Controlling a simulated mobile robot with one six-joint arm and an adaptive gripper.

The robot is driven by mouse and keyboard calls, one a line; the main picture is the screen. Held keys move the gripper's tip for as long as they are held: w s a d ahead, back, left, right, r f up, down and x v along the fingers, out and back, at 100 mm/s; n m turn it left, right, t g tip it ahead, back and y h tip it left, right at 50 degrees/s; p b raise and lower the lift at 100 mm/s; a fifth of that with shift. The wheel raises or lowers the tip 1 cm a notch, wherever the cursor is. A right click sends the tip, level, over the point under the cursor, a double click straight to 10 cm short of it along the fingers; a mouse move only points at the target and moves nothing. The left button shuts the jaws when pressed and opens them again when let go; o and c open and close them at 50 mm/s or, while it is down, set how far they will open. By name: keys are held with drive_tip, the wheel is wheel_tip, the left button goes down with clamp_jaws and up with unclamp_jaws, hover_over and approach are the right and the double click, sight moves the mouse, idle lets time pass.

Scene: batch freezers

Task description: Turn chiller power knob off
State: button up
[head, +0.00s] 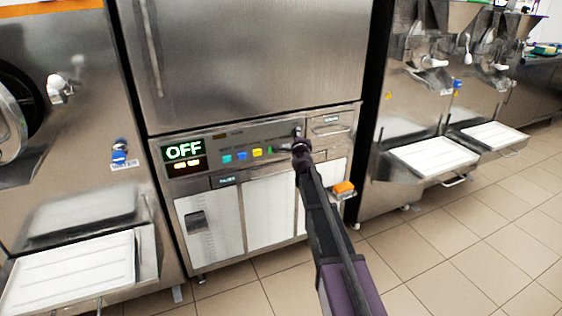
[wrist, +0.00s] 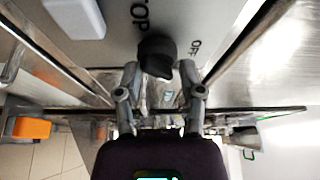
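The chiller (head: 250,60) is a steel cabinet with a control panel (head: 225,141) whose lit display (head: 184,149) reads OFF in green. In the wrist view a round black knob (wrist: 157,55) sits on the panel, with the letters "OFF" to its right and "TOP" to its upper left. My gripper (head: 299,142) is at the right part of the panel in the head view. In the wrist view my gripper (wrist: 159,72) has its two fingers apart, one on each side of the knob's lower part, with gaps visible. In the head view my gripper mostly hides the knob.
Coloured buttons (head: 242,154) sit left of my gripper. An orange item (head: 344,187) rests on a small ledge below right. Machines with white trays (head: 442,148) stand to the right, and another with a white tray (head: 68,272) stands left. Tiled floor lies open at front right.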

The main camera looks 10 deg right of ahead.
drive_tip(key=shift+s+m+p, duration=0.1)
drive_tip(key=shift+m+p, duration=0.2)
drive_tip(key=shift+m, duration=0.2)
drive_tip(key=s+a, duration=0.1)
drive_tip(key=s, duration=1.2)
drive_tip(key=s+a+r+n+g+y+p, duration=0.3)
drive_tip(key=s+a+r+n+y+p, duration=0.3)
drive_tip(key=n+p, duration=0.25)
drive_tip(key=s+a+n+g+y+p, duration=0.1)
drive_tip(key=s+a+n+g+p, duration=0.1)
drive_tip(key=s+n+g+p, duration=0.5)
drive_tip(key=shift+s+a+r+n+p, duration=0.35)
drive_tip(key=shift+s+n+p, duration=0.2)
drive_tip(key=shift+s+p, duration=0.75)
drive_tip(key=shift+w, duration=0.1)
